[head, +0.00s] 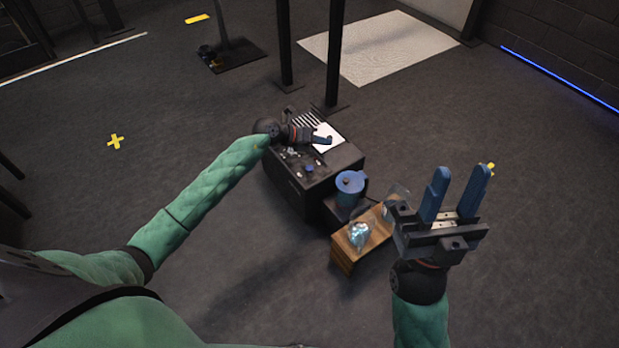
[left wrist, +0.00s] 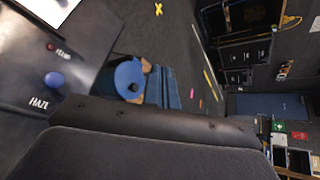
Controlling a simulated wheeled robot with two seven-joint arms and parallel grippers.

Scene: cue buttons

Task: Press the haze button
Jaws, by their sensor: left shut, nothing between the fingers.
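The haze button is a round blue button (left wrist: 54,80) on the dark console, with the label HAZE beside it in the left wrist view. In the head view it is a small blue spot (head: 309,169) on the console's near part. My left gripper (head: 328,140) is over the console's far right part, by a white sheet, apart from the button. Its blue fingers (left wrist: 163,70) are together and empty. My right gripper (head: 460,177) is raised at the right, its two blue fingers spread and empty.
A smaller red button (left wrist: 51,46) sits near the haze button. The black console (head: 290,187) has other small controls. A blue lidded pot (head: 350,187) stands right of it, and a wooden box (head: 343,258) with clear glassy items is nearer. Black posts (head: 334,60) rise behind.

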